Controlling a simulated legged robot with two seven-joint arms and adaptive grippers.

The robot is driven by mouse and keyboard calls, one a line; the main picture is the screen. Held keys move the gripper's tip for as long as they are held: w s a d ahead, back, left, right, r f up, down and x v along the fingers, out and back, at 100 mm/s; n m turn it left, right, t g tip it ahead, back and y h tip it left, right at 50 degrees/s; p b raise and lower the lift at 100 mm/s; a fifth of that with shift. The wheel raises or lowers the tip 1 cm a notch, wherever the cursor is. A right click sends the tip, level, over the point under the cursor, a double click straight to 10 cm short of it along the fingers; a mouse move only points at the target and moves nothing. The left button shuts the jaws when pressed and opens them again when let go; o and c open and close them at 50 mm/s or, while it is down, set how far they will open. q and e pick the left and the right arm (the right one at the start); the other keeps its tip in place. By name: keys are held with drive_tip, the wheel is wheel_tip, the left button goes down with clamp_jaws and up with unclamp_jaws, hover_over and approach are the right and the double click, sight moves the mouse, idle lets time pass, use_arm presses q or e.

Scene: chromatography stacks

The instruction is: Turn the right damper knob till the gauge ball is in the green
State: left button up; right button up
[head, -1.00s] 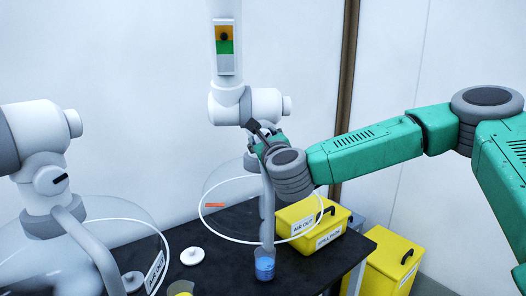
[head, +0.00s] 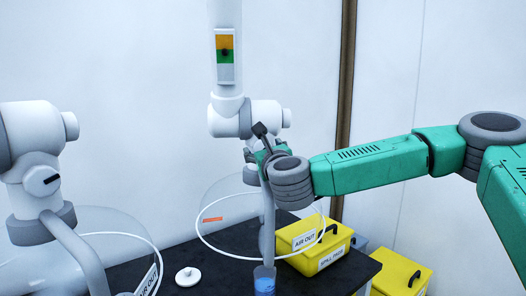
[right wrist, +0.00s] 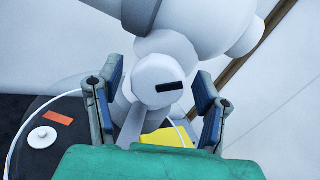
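The right damper's gauge (head: 225,72) has an orange band on top, a green band in the middle and a pale band below. Its dark ball (head: 225,51) sits at the line between orange and green. The right damper knob (right wrist: 158,78) is round and white with a black mark, which lies nearly level in the right wrist view. My right gripper (right wrist: 161,85) has its fingers on both sides of the knob, with a narrow gap showing on each side. In the head view my right gripper (head: 262,150) mostly hides the knob. My left gripper is out of view.
A second white arm with its own knob (head: 44,180) stands at the left. On the black table (head: 220,240) are a white disc (head: 188,277), a blue-filled vessel (head: 265,283) and a yellow box (head: 318,255). Another yellow box (head: 402,272) stands at the right.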

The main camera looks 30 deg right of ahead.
drive_tip(key=shift+s, duration=0.1)
drive_tip(key=v, duration=1.1)
drive_tip(key=shift+s, duration=0.35)
drive_tip(key=shift+a, duration=0.15)
drive_tip(key=shift+f, duration=0.1)
